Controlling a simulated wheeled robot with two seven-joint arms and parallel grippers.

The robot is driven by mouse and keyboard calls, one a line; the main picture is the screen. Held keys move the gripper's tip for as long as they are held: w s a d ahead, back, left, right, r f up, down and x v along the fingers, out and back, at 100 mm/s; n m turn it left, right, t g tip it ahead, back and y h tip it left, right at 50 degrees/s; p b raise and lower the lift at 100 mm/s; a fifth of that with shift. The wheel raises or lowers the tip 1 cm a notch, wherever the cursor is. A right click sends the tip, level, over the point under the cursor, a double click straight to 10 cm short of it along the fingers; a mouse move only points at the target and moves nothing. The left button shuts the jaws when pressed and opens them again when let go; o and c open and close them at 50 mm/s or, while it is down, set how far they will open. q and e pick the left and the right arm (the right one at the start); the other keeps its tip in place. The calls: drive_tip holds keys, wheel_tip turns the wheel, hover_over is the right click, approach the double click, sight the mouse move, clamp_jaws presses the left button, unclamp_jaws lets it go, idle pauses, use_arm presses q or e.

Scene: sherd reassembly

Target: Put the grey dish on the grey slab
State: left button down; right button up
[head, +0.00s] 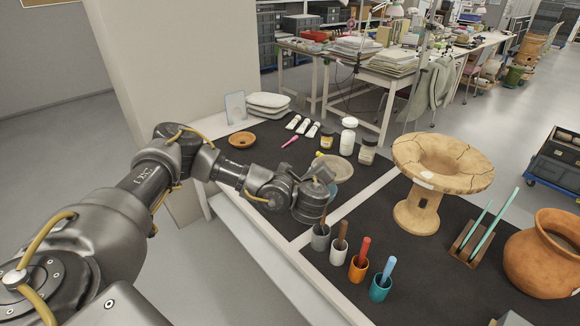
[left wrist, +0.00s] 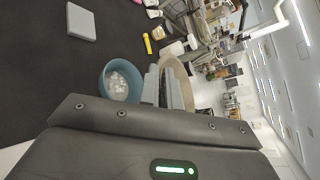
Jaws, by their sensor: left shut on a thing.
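The grey dish (head: 341,167), pale grey-beige, shows just beyond my left gripper (head: 325,182) in the head view. In the left wrist view the dish (left wrist: 180,78) is a tan curved edge at my left gripper's fingers (left wrist: 160,85). My left gripper is shut on the dish, apparently by its rim; the wrist hides the exact contact in the head view. The grey slab (left wrist: 82,22) lies flat on the dark mat in the left wrist view, apart from the dish. In the head view I cannot make out the slab. My right gripper is not in view.
A blue bowl (left wrist: 118,82) with pale pieces stands close beside the fingers. Several tool cups (head: 358,268) line the front edge. A cracked pedestal bowl (head: 440,165) and terracotta jar (head: 540,255) stand right. Jars (head: 348,135) and a small brown dish (head: 242,139) stand behind.

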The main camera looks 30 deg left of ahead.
use_arm(q)
drive_tip(key=s+d+r+m+h, duration=0.2)
drive_tip(key=s+d+r+h, duration=0.1)
drive_tip(key=r, duration=0.3)
drive_tip(key=s+d+r+m+t+h, duration=0.1)
drive_tip(key=s+d+r+m+h, duration=0.2)
drive_tip(key=s+d+r, duration=0.2)
drive_tip(key=shift+s+d+r, duration=0.15)
drive_tip(key=shift+s+r, duration=0.3)
drive_tip(key=shift+r, duration=0.35)
